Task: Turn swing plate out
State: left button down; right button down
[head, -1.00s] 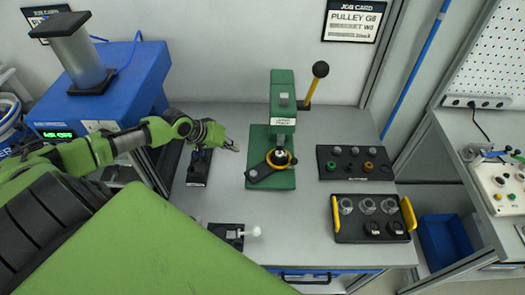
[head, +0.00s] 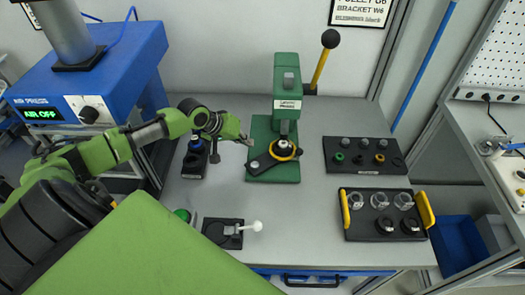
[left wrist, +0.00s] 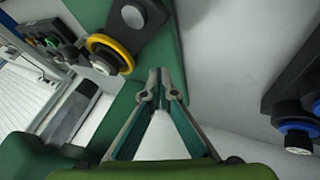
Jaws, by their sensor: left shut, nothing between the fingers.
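The green lever press (head: 287,85) stands at the back middle of the bench. On its green base (head: 279,173) lies the dark swing plate (head: 262,162), its rounded end at the left and a yellow ring (head: 283,150) at its right; a post of the press partly hides the ring. My left gripper (head: 249,141) is shut and empty, just left of the base and a little behind the plate's rounded end. In the left wrist view its fingertips (left wrist: 163,75) are together over the base's edge, apart from the swing plate (left wrist: 138,18). My right gripper is out of view.
A black fixture with a blue ring (head: 195,160) stands left of the gripper. A fixture with a white knob (head: 255,226) is at the front. A parts board (head: 362,157) and a yellow-handled tray (head: 387,222) lie at the right. The bench between is clear.

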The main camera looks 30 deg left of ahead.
aim_at(273, 154)
pick_arm(q)
jog(key=b+x, duration=0.3)
jog(key=shift+f, duration=0.15)
jog(key=shift+w+d+r, duration=0.1)
jog(key=shift+w+d, duration=0.2)
jog(key=shift+d, duration=0.25)
jog(key=shift+w+d+r, duration=0.15)
jog(key=shift+w+d, duration=0.15)
jog(key=shift+d, duration=0.25)
jog(key=shift+w+d+r+b, duration=0.1)
jog(key=shift+w+d+b, duration=0.2)
jog(key=shift+d+b, duration=0.2)
